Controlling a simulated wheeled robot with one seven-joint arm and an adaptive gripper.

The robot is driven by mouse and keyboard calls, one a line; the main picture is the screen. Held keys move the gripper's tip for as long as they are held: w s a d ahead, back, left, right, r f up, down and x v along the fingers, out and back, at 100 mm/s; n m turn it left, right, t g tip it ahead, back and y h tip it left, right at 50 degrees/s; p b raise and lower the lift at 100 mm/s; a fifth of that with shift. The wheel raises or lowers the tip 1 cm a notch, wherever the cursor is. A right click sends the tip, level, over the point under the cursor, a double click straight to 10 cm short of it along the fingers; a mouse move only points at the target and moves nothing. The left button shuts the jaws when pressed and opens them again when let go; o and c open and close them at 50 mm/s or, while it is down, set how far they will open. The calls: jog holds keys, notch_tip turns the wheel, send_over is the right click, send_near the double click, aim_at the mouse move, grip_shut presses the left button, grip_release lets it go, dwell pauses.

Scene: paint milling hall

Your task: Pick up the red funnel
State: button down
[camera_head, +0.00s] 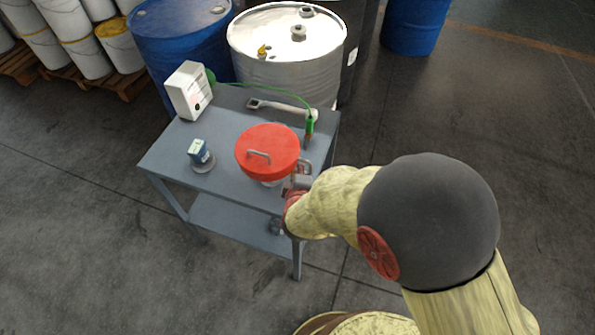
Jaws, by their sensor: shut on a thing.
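The red funnel (268,150) is on the grey table, with a round red lid-like top, a metal handle on it and a pale lower part just showing beneath. My gripper (291,184) is at the funnel's right front edge, with my arm reaching in from the right. It is shut on the funnel at its near right side. The fingertips are small and partly hidden by my own wrist. I cannot tell whether the funnel's base touches the table.
A white drum (287,62) and a blue drum (185,40) stand close behind.

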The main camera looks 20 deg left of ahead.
jog(key=w+d+r+p, duration=0.3)
jog(key=d+r+p, duration=0.1)
jog(key=d+r, duration=0.7)
jog(key=d, duration=0.2)
jog(key=shift+w+d, duration=0.3)
jog(key=shift+r, duration=0.1)
